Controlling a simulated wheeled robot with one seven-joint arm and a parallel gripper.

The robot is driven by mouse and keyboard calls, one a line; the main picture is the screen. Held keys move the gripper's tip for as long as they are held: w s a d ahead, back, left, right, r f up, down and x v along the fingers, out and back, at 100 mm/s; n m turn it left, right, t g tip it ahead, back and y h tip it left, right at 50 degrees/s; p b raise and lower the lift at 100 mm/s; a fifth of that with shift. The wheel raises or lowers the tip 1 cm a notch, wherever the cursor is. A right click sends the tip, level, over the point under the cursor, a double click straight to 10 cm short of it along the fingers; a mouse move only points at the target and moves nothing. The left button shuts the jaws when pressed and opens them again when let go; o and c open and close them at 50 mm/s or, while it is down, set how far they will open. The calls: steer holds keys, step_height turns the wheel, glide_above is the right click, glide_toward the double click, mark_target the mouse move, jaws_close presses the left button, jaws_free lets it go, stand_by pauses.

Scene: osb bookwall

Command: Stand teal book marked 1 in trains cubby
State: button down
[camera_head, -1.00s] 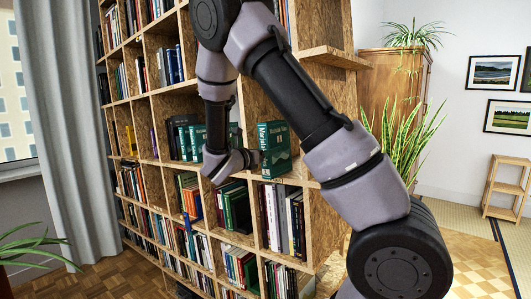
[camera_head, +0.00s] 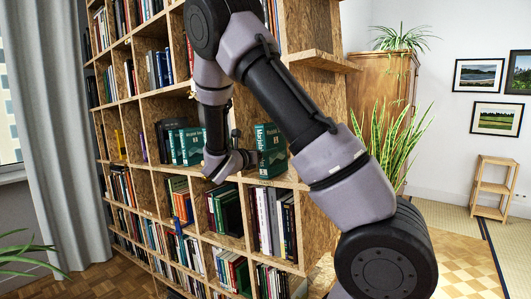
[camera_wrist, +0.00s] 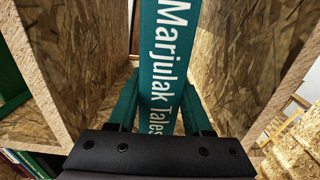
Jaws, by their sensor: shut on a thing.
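The teal book (camera_head: 271,151) stands upright at the opening of a shelf cubby, its cover facing the head camera. In the wrist view its spine (camera_wrist: 165,50) reads "Marjulak Tales"; I cannot make out the number. My gripper (camera_wrist: 158,112) is shut on the book from the spine side. In the head view my gripper (camera_head: 252,158) is left of the book. Chipboard walls (camera_wrist: 75,50) flank the book with a gap on each side. I cannot tell how far in it is or whether it touches the shelf board. No trains label is readable.
More teal books (camera_head: 187,145) stand in a cubby to the left. The cubby below holds pale and dark books (camera_head: 272,220). A chipboard ledge (camera_head: 322,60) juts out at the upper right. A tall leafy plant (camera_head: 392,140) and a cabinet (camera_head: 380,85) stand right of the shelf.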

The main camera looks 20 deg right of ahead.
steer(key=shift+f, duration=0.15)
steer(key=shift+c, duration=1.2)
jaws_free()
steer(key=v, duration=1)
steer(key=shift+s+a, duration=0.25)
steer(key=shift+a, duration=0.05)
